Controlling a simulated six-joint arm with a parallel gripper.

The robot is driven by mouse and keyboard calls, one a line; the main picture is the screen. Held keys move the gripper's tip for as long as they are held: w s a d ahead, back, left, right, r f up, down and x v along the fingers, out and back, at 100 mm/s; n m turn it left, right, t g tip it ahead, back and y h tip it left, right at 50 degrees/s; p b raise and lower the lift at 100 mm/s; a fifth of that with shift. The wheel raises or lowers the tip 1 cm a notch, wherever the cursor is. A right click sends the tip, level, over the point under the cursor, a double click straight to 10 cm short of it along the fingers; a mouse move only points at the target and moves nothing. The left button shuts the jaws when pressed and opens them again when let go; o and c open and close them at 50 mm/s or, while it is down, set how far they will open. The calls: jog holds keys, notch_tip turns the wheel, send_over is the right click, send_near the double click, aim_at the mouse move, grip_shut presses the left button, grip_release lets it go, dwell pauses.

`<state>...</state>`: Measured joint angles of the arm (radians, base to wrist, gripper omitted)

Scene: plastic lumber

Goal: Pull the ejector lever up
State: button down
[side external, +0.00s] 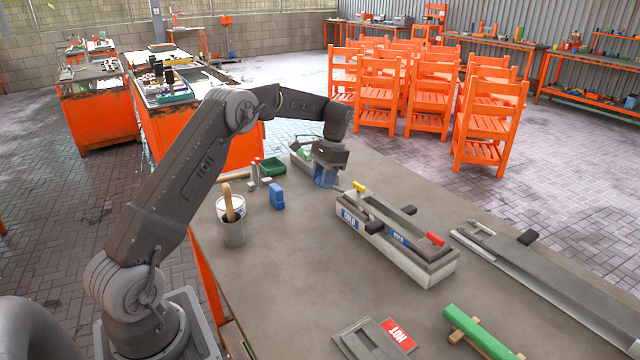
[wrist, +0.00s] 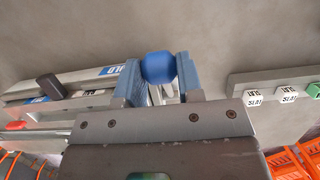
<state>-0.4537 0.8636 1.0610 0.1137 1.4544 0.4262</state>
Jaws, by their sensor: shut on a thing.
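My gripper (side external: 325,178) is low over the far part of the table, left of the long grey mould (side external: 435,272). In the wrist view, its blue-padded fingers (wrist: 158,82) close on a rounded blue piece (wrist: 157,67). I cannot tell whether this piece belongs to the ejector lever. The mould carries blue COLD labels, black handles (side external: 375,227), a yellow tip (side external: 359,186) and a red tip (side external: 435,238). It also shows at the left of the wrist view (wrist: 75,83). Which part is the ejector lever is not clear.
A cup with a wooden handle (side external: 233,232) stands left. A red HOT plate (side external: 397,335) and a green bar (side external: 482,332) lie in front.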

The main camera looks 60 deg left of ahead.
jog(key=shift+w+r, duration=0.15)
jog(key=shift+w, duration=0.2)
jog(key=c, duration=1.1)
grip_release()
jog(key=o, duration=0.3)
jog(key=shift+s, duration=0.1)
jog(key=shift+o, duration=0.2)
jog(key=v, duration=1.1)
jog(key=shift+r, duration=0.4)
